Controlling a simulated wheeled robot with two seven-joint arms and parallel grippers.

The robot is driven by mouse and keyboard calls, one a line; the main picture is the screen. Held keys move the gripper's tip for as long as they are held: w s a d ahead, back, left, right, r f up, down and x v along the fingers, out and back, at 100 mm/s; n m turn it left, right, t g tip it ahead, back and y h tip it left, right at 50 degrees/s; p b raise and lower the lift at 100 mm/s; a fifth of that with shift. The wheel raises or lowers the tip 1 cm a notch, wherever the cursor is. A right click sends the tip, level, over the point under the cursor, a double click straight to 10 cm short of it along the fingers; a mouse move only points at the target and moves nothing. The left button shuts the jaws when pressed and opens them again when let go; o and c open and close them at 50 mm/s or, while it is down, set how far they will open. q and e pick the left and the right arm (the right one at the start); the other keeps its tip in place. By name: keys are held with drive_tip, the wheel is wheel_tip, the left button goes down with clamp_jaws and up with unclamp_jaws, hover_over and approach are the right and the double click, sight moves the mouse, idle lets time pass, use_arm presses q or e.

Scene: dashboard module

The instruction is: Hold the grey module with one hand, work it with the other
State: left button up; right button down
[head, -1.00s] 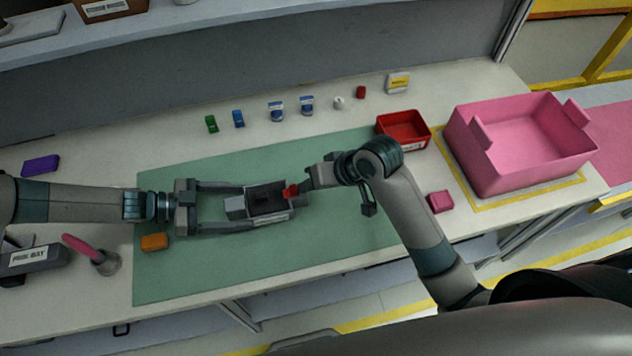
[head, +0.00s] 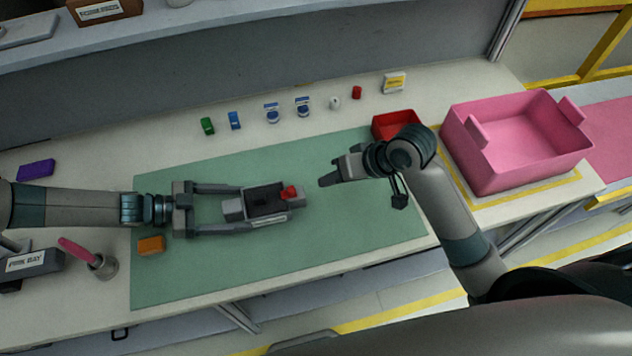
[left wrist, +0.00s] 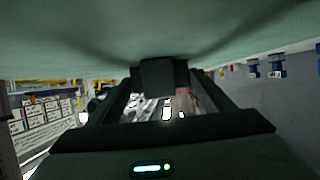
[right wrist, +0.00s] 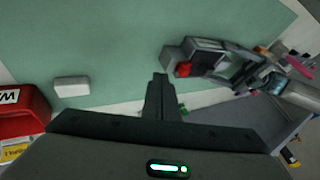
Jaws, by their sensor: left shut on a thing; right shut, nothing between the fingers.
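The grey module (head: 268,212) is over the green mat (head: 200,275) in the head view, with a dark top and a red part (head: 289,192) at its right end. My left gripper (head: 243,208) is shut on the module, one finger along each side. The module's dark end (left wrist: 160,76) shows between the fingers in the left wrist view. My right gripper (head: 326,181) is shut and empty, to the right of the module and apart from it. The right wrist view shows its closed fingers (right wrist: 159,80), the module (right wrist: 206,52) and the red part (right wrist: 183,69).
A pink bin (head: 520,150) stands at the right, beside a red tray (head: 395,123) partly behind my right arm. Small items line the back, including a blue one (head: 234,120). An orange block (head: 151,245) sits near my left gripper. A pale block (right wrist: 72,86) shows in the right wrist view.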

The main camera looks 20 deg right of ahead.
drive_tip(key=v, duration=0.6)
drive_tip(key=shift+d+r, duration=0.1)
use_arm(q)
drive_tip(key=o, duration=1.5)
drive_tip(key=shift+a, duration=0.1)
drive_tip(key=v, duration=1.2)
